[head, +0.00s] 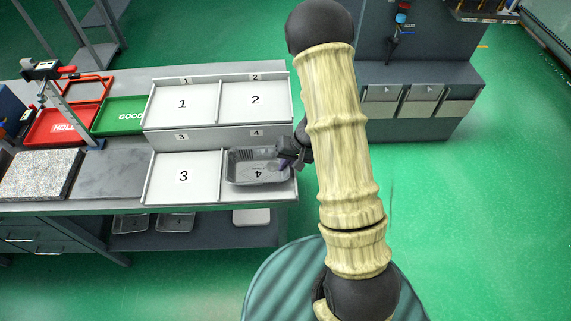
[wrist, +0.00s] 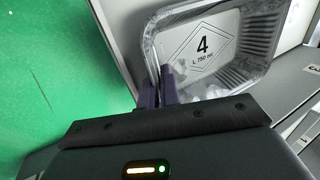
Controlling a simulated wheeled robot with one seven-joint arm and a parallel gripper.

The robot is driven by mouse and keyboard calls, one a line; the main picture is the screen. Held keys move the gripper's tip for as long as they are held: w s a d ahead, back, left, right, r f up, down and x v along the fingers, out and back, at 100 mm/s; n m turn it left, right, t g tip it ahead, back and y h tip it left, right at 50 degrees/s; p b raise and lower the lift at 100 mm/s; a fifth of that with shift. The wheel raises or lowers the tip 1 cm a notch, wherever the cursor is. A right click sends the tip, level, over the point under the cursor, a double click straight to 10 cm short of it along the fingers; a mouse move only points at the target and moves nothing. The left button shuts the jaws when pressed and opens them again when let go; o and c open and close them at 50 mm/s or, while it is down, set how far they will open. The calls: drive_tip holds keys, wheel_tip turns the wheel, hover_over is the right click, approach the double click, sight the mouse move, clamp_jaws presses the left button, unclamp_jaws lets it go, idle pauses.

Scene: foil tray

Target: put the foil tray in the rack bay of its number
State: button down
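The foil tray (head: 236,168) is a grey, ribbed, open tray with a label reading 4 on its floor. In the head view it is at the lower right bay of the rack, the bay marked 4 (head: 257,132). I cannot tell whether its base rests on the bay floor. In the wrist view the tray (wrist: 265,60) fills the upper middle, with its label in sight. My gripper (head: 286,164) is at the tray's right edge. In the wrist view its dark fingers (wrist: 160,88) are close together with the tray's near rim between them.
Bays 1 (head: 182,104), 2 (head: 256,100) and 3 (head: 183,177) are empty. A green GOOD bin (head: 121,115) and a red HOLD bin (head: 60,126) stand left of the rack. A granite block (head: 40,173) lies in front of them. More trays sit on the shelf below.

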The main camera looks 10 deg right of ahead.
drive_tip(key=c, duration=1.6)
unclamp_jaws()
drive_tip(key=shift+o, duration=0.2)
drive_tip(key=shift+d, duration=0.1)
drive_tip(key=v, duration=1.7)
drive_tip(key=shift+a+r, duration=0.2)
drive_tip(key=shift+r, duration=0.05)
drive_tip(key=s+a+r+n+t+h, duration=0.1)
drive_tip(key=s+a+r+n+h, duration=0.1)
drive_tip(key=s, duration=0.9)
drive_tip(key=a+r+h, duration=0.1)
drive_tip(key=a+h, duration=0.1)
drive_tip(key=a, duration=0.1)
drive_tip(key=shift+t+h, duration=0.3)
drive_tip(key=shift+h, duration=0.1)
drive_tip(key=shift+s, duration=0.15)
